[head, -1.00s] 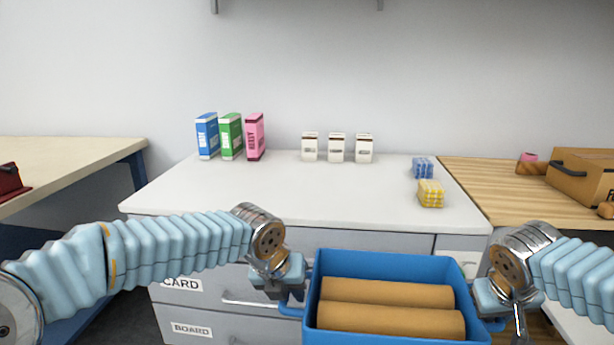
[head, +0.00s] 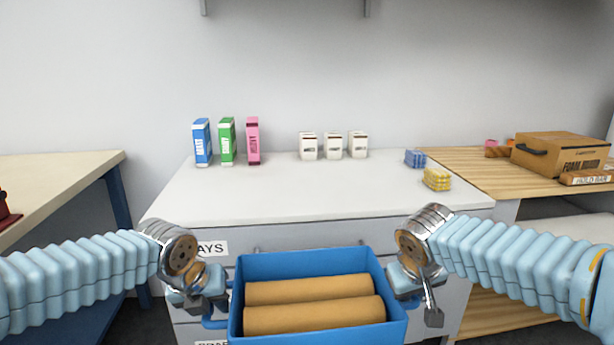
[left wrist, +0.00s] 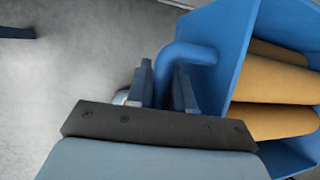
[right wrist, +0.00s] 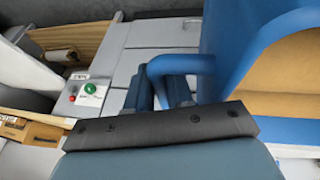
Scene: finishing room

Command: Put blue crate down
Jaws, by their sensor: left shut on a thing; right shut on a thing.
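The blue crate (head: 312,263) hangs between my two grippers in front of the white-topped cabinet (head: 300,190), with its rim below the level of the top. Two brown rolls (head: 310,301) lie side by side in it. My left gripper (head: 212,303) is shut on the crate's left handle, which shows between the jaws in the left wrist view (left wrist: 172,75). My right gripper (head: 412,290) is shut on the right handle, seen in the right wrist view (right wrist: 172,75). The crate's underside is out of the head view.
Blue, green and pink boxes (head: 228,141) and several white cartons (head: 333,146) stand along the back of the white top. Blue and yellow packs (head: 437,179) lie at its right. The middle and front are clear. A cardboard box (head: 560,154) stands on the wooden bench to the right.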

